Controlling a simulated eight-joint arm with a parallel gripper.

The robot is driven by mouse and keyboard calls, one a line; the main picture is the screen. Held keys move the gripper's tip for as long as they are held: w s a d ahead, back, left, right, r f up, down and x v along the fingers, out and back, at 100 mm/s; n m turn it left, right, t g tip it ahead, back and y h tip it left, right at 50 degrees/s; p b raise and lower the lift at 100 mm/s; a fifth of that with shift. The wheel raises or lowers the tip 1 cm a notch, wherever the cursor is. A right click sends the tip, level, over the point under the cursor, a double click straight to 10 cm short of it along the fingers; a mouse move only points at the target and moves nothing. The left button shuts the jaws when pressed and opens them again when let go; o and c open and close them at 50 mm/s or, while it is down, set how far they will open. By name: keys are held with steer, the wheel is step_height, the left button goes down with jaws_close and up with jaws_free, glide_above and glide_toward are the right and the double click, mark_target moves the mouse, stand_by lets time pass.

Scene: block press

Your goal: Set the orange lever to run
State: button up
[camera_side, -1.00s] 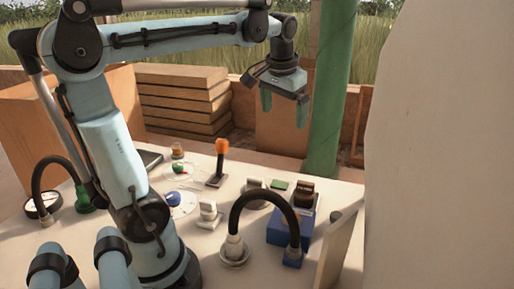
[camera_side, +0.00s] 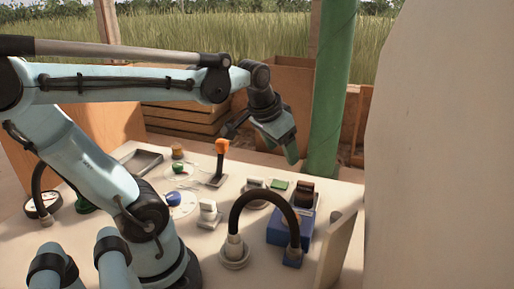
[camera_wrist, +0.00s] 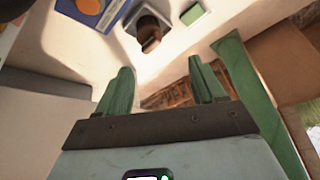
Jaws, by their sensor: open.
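The orange lever (camera_side: 222,147) stands near upright on a small dark base plate (camera_side: 215,181) at the back middle of the white table in the side view. I see no run marking I can read. My gripper (camera_side: 291,155) hangs above the table's back edge, to the right of the lever and apart from it, tilted down to the right. In the wrist view, the two green fingers of my gripper (camera_wrist: 162,78) are spread with nothing between them. The lever does not show in the wrist view.
A blue box (camera_side: 283,236), a dark brown part (camera_side: 305,190) and a green square (camera_side: 280,185) are at right. A black hose (camera_side: 264,194) arches in front. A white switch (camera_side: 208,211) and blue knob (camera_side: 173,198) sit nearer. A green post (camera_side: 332,85) rises behind.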

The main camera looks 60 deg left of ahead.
steer(key=a+r+n+g, duration=0.2)
steer(key=a+r+g, duration=0.1)
steer(key=a, duration=1)
steer(key=n+g, duration=0.2)
glide_toward(222, 140)
steer(key=shift+h, duration=0.3)
steer(key=f, duration=0.3)
steer(key=a+f, duration=0.1)
steer(key=f, duration=0.6)
steer(key=shift+s+a+f, duration=0.1)
steer(key=shift+a+f, duration=0.15)
steer(key=shift+a, duration=0.1)
steer(key=shift+c, duration=0.4)
jaws_close()
